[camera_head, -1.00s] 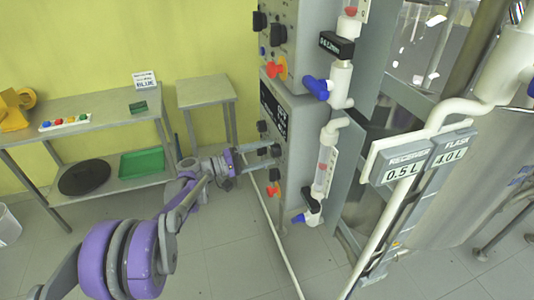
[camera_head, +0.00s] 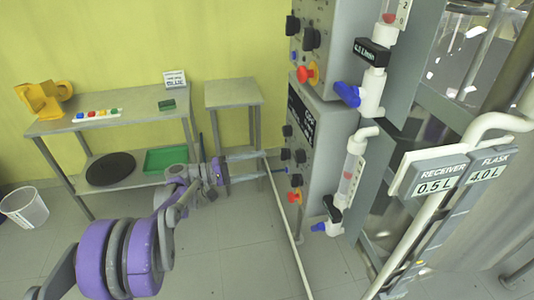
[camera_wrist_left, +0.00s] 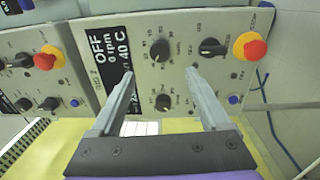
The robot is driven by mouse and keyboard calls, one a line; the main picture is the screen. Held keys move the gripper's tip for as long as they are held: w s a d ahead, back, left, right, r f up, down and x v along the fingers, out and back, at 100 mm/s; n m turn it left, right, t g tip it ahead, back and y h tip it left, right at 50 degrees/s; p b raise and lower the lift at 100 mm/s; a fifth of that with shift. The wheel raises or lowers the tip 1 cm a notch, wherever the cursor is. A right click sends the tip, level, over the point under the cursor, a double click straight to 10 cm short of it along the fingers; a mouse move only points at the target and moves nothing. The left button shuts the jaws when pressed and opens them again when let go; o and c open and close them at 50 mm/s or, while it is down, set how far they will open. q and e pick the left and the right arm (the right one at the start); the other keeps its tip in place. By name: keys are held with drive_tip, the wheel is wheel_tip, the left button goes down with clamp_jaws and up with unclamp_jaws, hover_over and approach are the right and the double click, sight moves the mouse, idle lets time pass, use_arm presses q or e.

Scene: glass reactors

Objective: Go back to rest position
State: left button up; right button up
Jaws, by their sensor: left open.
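My left gripper (camera_head: 264,165) is open and empty in the head view. Its two fingers point right, towards the front of the lower grey control box (camera_head: 322,135), with a small gap between the tips and the knobs. In the left wrist view the open fingers (camera_wrist_left: 160,74) spread in front of the panel (camera_wrist_left: 215,85), with black knobs (camera_wrist_left: 160,50) between and beyond the tips. The display there reads OFF, 0 rpm, 40 C. A red-on-yellow button (camera_wrist_left: 250,46) sits at the panel's right. My right gripper is not in view.
Glassware with white pipes (camera_head: 450,145) and blue-handled valves (camera_head: 347,94) stands at the right. A small grey table (camera_head: 233,92) and a workbench (camera_head: 105,121) stand along the yellow wall. A white bin (camera_head: 24,208) is at the left. The floor in front is free.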

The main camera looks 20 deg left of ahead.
use_arm(q)
drive_tip(key=s+d+f+m+g+y+p, duration=0.25)
drive_tip(key=s+d+g+y, duration=0.35)
drive_tip(key=s+d, duration=0.7)
drive_tip(key=s+a+f+m+y+p, duration=0.1)
drive_tip(key=s+y, duration=0.3)
drive_tip(key=s, duration=0.4)
drive_tip(key=s+a+f+m+y+p, duration=0.2)
drive_tip(key=s+a+f+m+y, duration=0.1)
drive_tip(key=s, duration=0.5)
drive_tip(key=shift+s+f+m+t+y, duration=0.15)
drive_tip(key=shift+f+m+t+y, duration=0.25)
drive_tip(key=shift+y, duration=0.7)
drive_tip(key=shift+a, duration=0.1)
